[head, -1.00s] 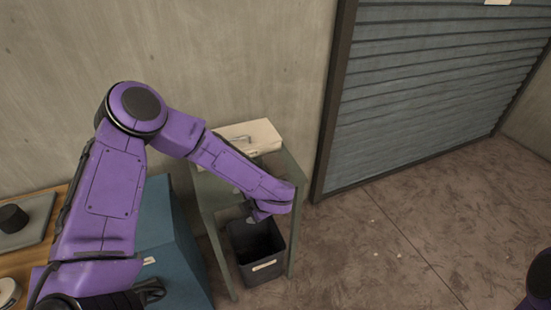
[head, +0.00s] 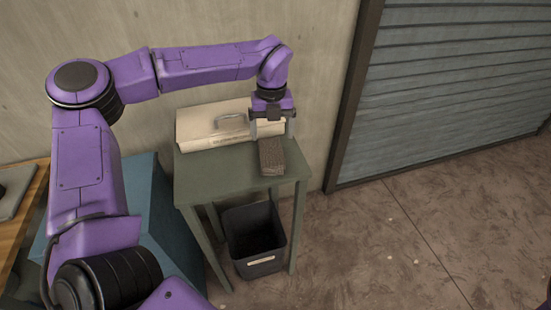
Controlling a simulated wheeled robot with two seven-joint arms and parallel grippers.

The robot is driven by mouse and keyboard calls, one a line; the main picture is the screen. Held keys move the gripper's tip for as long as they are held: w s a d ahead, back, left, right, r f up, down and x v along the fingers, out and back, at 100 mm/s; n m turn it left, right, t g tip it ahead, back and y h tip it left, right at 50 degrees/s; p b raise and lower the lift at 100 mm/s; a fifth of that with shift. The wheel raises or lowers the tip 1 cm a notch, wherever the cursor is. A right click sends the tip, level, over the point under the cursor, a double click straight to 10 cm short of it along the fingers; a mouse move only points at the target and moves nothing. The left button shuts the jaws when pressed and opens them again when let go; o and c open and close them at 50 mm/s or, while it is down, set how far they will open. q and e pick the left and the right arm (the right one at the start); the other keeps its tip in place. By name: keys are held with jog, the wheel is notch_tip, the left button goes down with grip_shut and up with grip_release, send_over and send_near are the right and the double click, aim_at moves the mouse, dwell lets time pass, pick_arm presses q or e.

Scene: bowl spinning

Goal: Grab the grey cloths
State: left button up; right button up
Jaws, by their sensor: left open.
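The grey cloths (head: 271,160) form a small dark stack on the right part of a green side table (head: 215,184). My left gripper (head: 271,131) is open and points down at the far end of the stack. One finger shows on each side of that end; I cannot tell whether they touch the cloths. The gripper hides part of the far end. My right gripper is out of view.
A cream metal box (head: 198,128) with a handle stands at the back of the table, close to my left gripper. A dark bin (head: 262,268) sits under the table. A blue cabinet (head: 165,225) stands to the left. The floor at right is clear.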

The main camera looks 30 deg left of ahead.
aim_at(271, 152)
pick_arm(q)
jog(key=f+p, duration=0.1)
jog(key=f, duration=0.1)
jog(key=f+p, duration=0.1)
jog(key=f, duration=0.2)
jog(key=f+p, duration=0.1)
jog(key=f, duration=0.1)
jog(key=shift+s+d+f, duration=0.1)
jog(key=shift+s+f, duration=0.35)
jog(key=shift+f, duration=0.2)
jog(key=c, duration=1.1)
